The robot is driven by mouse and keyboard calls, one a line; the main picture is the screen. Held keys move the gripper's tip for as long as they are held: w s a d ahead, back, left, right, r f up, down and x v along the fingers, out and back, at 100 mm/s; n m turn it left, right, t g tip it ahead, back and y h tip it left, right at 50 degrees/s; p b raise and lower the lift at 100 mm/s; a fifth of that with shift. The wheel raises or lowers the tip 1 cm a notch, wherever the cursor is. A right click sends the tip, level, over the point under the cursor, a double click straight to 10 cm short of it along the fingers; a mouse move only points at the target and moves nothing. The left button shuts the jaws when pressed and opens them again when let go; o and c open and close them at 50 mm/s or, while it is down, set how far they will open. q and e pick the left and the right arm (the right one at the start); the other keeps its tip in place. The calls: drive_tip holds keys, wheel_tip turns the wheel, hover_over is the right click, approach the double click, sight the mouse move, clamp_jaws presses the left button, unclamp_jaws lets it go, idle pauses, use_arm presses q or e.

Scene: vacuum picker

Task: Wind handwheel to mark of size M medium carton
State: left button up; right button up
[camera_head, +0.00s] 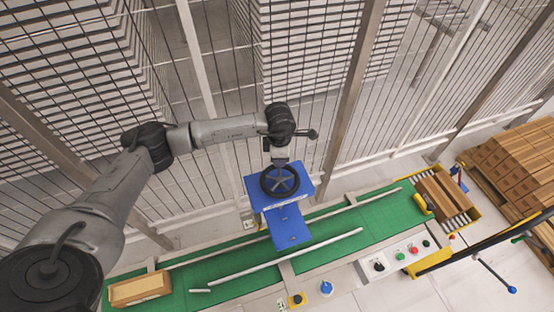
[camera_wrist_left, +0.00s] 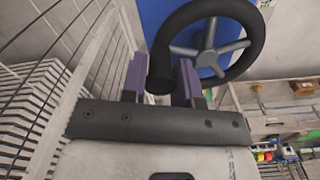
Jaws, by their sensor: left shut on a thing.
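The handwheel (camera_head: 280,182) is black with grey spokes and sits on top of a blue housing (camera_head: 290,232) over the green conveyor. It also shows in the left wrist view (camera_wrist_left: 245,60), upper right, with its dark handle between my fingers. My left gripper (camera_wrist_left: 162,78) is shut on that handle at the wheel's near side. In the head view my left gripper (camera_head: 280,157) is at the wheel's far edge, partly hidden by the wrist. No size mark is legible. A carton (camera_head: 140,288) lies at the conveyor's left end. My right gripper is not in view.
The green conveyor (camera_head: 345,255) has pale guide rails. Brown cartons (camera_head: 440,197) stand at its right end, and stacked cartons (camera_head: 510,160) lie further right. A control panel (camera_head: 400,255) with coloured buttons stands in front. Wire fencing (camera_head: 200,60) rises close behind the wheel.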

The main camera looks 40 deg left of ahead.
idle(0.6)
use_arm(q)
drive_tip(key=o, duration=0.8)
drive_tip(key=shift+w+d, duration=0.1)
drive_tip(key=shift+r, duration=0.1)
drive_tip(key=shift+r, duration=0.3)
wheel_tip(320, 180, up, 13)
drive_tip(key=b, duration=0.2)
